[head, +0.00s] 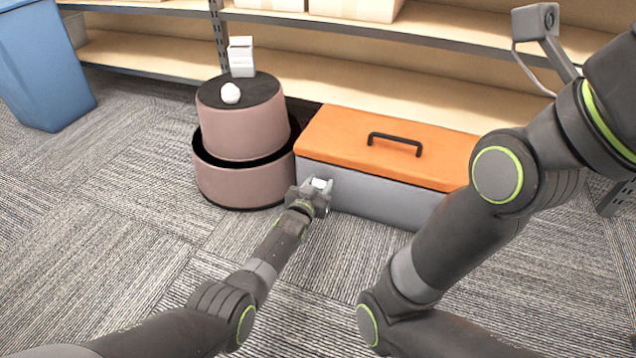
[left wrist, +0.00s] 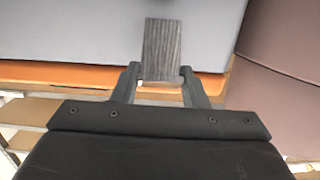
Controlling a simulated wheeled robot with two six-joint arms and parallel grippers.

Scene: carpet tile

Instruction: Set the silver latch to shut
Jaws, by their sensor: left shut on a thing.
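The silver latch (left wrist: 162,48) is a flat, brushed grey plate on the front of a grey box (head: 385,200) with an orange lid (head: 345,140). In the head view only a small pale bit of the latch (head: 320,184) shows at my gripper. My left gripper (head: 315,190) is at the box's front, near its left end. In the left wrist view its two fingers (left wrist: 161,82) are shut on the latch, one on each side. The latch lies over the grey front, with one end at the orange lid's edge. My right gripper is out of view.
A round pink stool (head: 245,130) stands close left of the box, with a white ball (head: 230,93) and a small white carton (head: 241,57) on top. Shelves (head: 330,85) stand behind. A blue bin (head: 45,70) is far left. Carpet in front is clear.

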